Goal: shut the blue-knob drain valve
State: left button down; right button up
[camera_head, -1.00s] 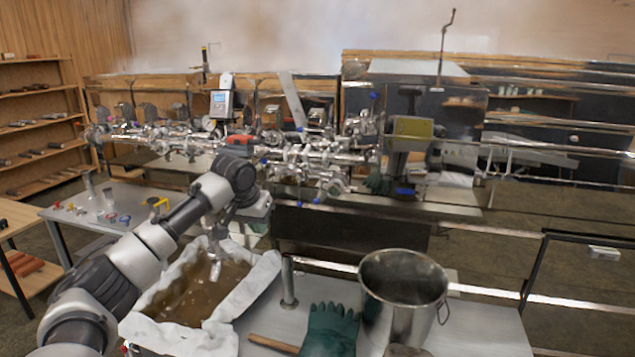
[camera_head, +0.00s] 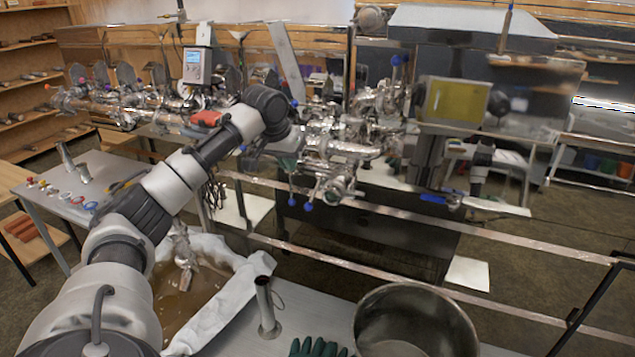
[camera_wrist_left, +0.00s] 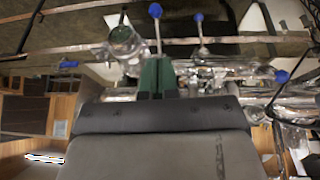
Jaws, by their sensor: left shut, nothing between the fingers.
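Blue-knob levers hang under the silvery pipework (camera_head: 345,150). In the head view two blue knobs, one (camera_head: 292,202) and one (camera_head: 308,206), point down below the pipes; I cannot tell which is the drain valve's. My left gripper (camera_head: 288,163) is beside the pipes, just above and left of these knobs, partly hidden by my wrist. In the left wrist view its green fingers (camera_wrist_left: 157,77) are shut with nothing between them. Beyond their tips a lever with a blue knob (camera_wrist_left: 155,11) stands out, with another blue knob (camera_wrist_left: 197,17) beside it.
Below my arm is a white-lined tub of brown liquid (camera_head: 205,290). A steel pot (camera_head: 415,320) and an upright metal tube (camera_head: 265,300) stand in front. A yellow-green box (camera_head: 455,101) is right of the pipes. A rail (camera_head: 400,210) crosses before the dark evaporator body.

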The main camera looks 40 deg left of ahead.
pick_arm(q)
jog(key=p+x, duration=0.1)
jog(key=x, duration=0.2)
jog(key=p, duration=0.3)
send_near(305, 207)
jog(key=x, duration=0.4)
jog(key=w+x, duration=0.1)
jog(key=x, duration=0.2)
jog(key=shift+w+a+r, duration=0.1)
jog(key=shift+a+r, duration=0.05)
jog(key=shift+r, duration=0.1)
pick_arm(e)
jog(key=r, duration=0.1)
jog(key=s+r, duration=0.2)
jog(key=r, duration=0.1)
jog(key=shift+d, duration=0.3)
pick_arm(q)
jog(key=shift+f, duration=0.1)
pick_arm(e)
jog(key=shift+s+a+f, duration=0.1)
jog(key=shift+a, duration=0.05)
